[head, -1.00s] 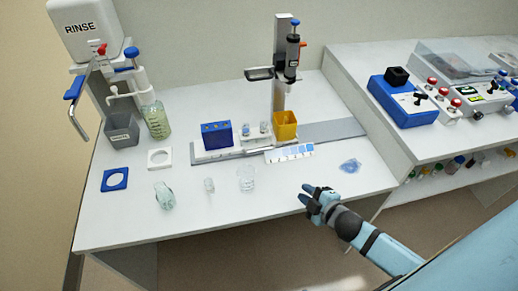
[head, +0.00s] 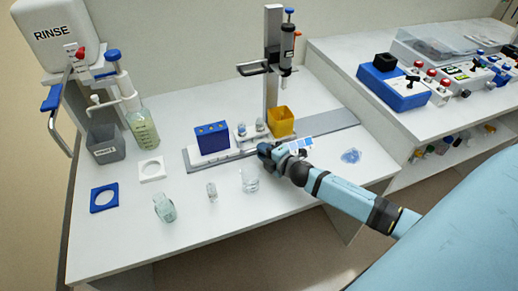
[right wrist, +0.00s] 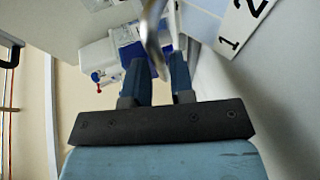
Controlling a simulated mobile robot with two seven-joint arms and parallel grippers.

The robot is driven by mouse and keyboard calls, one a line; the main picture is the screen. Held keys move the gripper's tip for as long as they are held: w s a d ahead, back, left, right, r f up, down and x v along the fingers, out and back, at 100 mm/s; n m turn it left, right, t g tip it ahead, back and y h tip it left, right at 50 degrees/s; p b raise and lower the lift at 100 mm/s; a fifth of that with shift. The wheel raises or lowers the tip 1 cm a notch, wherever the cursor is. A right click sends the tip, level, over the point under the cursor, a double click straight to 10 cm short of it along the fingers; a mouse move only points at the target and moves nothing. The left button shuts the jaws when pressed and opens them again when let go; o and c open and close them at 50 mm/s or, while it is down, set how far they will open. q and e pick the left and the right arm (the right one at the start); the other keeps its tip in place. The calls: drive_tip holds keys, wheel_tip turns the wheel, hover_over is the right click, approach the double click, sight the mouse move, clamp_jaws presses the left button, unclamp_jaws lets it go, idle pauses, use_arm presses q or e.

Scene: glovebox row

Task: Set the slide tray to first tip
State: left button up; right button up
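The slide tray (head: 222,156) is a pale plate on a long grey rail (head: 335,124) at the foot of a dispenser stand (head: 272,85). It carries a blue block (head: 212,139), small clear cups (head: 260,126) and a yellow bin (head: 281,121). My right gripper (head: 268,150) is at the tray's front edge. Its fingers (right wrist: 160,75) are apart, with a curved metal piece (right wrist: 152,38) between or just beyond them. My left gripper is out of view.
A clear beaker (head: 249,180), a small vial (head: 212,191) and a glass bottle (head: 165,208) stand in front of the tray. A blue film (head: 351,156) lies at right. The rinse unit (head: 55,35) is at left, a blue control box (head: 395,86) on the right bench.

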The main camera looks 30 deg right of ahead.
drive_tip(key=shift+x, duration=1.15)
clamp_jaws()
drive_tip(key=shift+d, duration=0.1)
drive_tip(key=s+d, duration=0.2)
drive_tip(key=d, duration=0.7)
drive_tip(key=s+d+b, duration=0.1)
drive_tip(key=s+d, duration=0.1)
drive_tip(key=d, duration=0.7)
drive_tip(key=s+d, duration=0.2)
drive_tip(key=d, duration=0.7)
drive_tip(key=shift+s, duration=0.25)
drive_tip(key=shift+d, duration=0.15)
